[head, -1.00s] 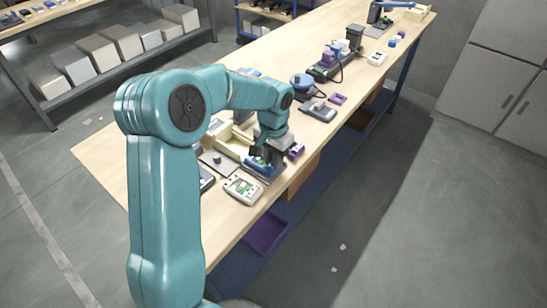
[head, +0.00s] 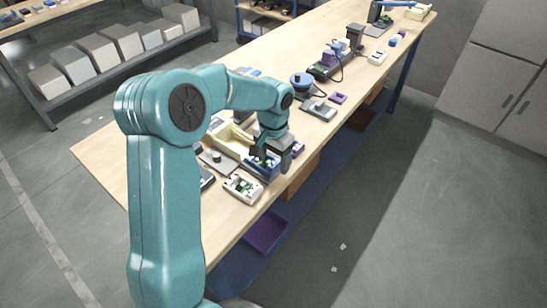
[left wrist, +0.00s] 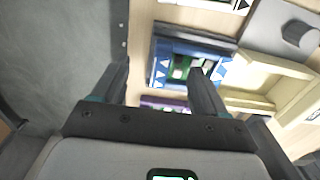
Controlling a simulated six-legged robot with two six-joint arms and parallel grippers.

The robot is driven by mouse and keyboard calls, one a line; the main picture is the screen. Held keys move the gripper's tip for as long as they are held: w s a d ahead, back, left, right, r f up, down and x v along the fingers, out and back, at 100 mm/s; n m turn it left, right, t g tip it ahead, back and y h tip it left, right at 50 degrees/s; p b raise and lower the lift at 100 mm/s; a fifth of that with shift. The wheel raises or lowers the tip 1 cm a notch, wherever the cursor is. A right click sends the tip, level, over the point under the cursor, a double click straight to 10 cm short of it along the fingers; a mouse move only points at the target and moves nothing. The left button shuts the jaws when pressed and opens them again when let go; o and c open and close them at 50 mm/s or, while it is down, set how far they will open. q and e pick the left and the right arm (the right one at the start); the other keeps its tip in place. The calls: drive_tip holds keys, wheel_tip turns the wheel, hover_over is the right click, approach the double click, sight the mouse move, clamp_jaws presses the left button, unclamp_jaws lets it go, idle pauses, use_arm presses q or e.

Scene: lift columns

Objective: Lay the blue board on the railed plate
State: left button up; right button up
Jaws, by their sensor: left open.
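The blue board (left wrist: 182,66), with white triangle marks and green parts in its middle, lies near the workbench edge. In the head view the blue board (head: 260,166) shows partly, below my left gripper (head: 272,161). In the left wrist view my left gripper (left wrist: 155,74) is open, its fingers apart; the right-hand finger overlaps the board's lower part in the picture. Nothing shows held between the fingers. I cannot tell the height gap or clearly pick out the railed plate. My right gripper is out of view.
A white board with green parts (head: 243,187) lies close by. A cream tray (left wrist: 265,82) and a grey plate with a knob (left wrist: 285,28) stand beside the blue board.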

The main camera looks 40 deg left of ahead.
use_arm(q)
drive_tip(key=shift+r+p, duration=2.35)
drive_tip(key=shift+r, duration=0.75)
drive_tip(key=shift+f, duration=0.1)
drive_tip(key=shift+s+d, duration=0.1)
